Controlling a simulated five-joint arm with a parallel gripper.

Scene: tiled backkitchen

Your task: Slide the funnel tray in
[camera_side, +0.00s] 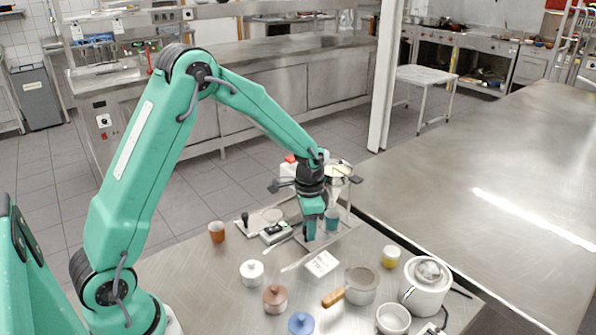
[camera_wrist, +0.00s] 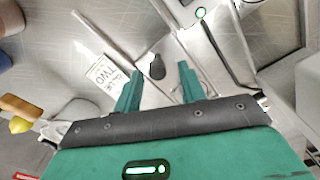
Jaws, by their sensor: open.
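My gripper (camera_side: 310,232) points down over the near end of a metal stand in the side view. In the wrist view my gripper (camera_wrist: 160,70) is open, its two green fingers apart. A dark rounded knob (camera_wrist: 157,67) shows between the fingertips, on or above a pale metal surface; I cannot tell whether the fingers touch it. This may be the funnel tray's handle; the tray's outline is not clear. A funnel-like metal vessel (camera_side: 338,170) stands behind my gripper. Metal rails (camera_wrist: 202,60) run beside the knob. My gripper hides part of the stand in the side view.
A printed card (camera_side: 321,264) lies in front of my gripper.

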